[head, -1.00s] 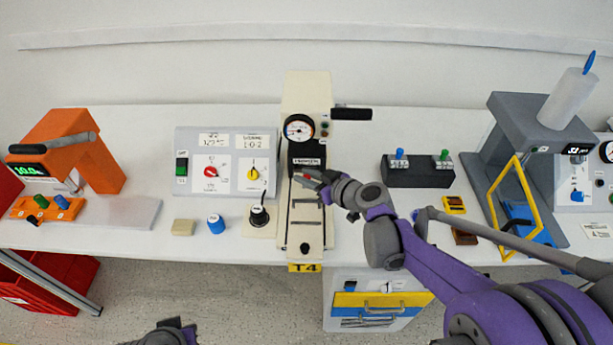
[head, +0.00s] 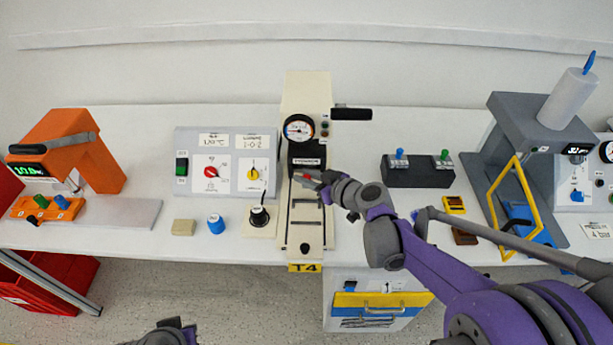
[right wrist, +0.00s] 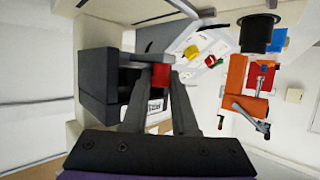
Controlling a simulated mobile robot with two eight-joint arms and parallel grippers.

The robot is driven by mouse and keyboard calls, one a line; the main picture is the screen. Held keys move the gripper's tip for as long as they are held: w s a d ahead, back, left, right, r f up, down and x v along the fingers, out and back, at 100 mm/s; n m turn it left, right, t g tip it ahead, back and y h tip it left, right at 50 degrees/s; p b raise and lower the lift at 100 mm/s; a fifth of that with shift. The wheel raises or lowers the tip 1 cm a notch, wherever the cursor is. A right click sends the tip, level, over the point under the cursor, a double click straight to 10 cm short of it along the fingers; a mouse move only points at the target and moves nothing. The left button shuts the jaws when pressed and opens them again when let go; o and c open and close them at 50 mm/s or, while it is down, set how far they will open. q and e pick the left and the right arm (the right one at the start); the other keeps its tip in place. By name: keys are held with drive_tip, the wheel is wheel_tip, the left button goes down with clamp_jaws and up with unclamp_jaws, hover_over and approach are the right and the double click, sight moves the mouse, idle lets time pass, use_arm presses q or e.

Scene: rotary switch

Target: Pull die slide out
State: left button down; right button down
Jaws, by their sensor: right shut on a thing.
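The cream press (head: 306,92) stands at the middle of the bench. A round gauge (head: 299,128) and a black lever (head: 351,114) are on it. Its narrow cream bed (head: 305,234), with dark cross bars, runs toward the bench's front edge and has a black knob (head: 304,248) near the end. My right gripper (head: 308,180) is at the press mouth, above the rear of the bed. In the right wrist view it is shut on a small red part (right wrist: 160,75) beside a dark block (right wrist: 98,80). I cannot tell which part is the die slide.
A switch box (head: 226,160) with red and yellow knobs stands left of the press. A blue-capped knob (head: 216,224) and a black knob (head: 259,215) sit in front. Right are a dark block with levers (head: 417,172) and a yellow-framed machine (head: 540,125). An orange machine (head: 75,150) is far left.

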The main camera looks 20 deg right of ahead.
idle(0.4)
drive_tip(key=s+a, duration=0.1)
drive_tip(key=s, duration=0.3)
drive_tip(key=s+a+p, duration=0.1)
drive_tip(key=s, duration=0.2)
drive_tip(key=s+a+p, duration=0.1)
drive_tip(key=s, duration=0.3)
drive_tip(key=shift+s+a+r, duration=0.1)
drive_tip(key=shift+s+a, duration=0.1)
drive_tip(key=shift+s, duration=0.1)
drive_tip(key=shift+s+a, duration=0.1)
drive_tip(key=shift+s, duration=0.25)
drive_tip(key=c, duration=0.9)
unclamp_jaws()
drive_tip(key=shift+s, duration=0.1)
drive_tip(key=shift+o, duration=1.1)
drive_tip(key=shift+s, duration=0.1)
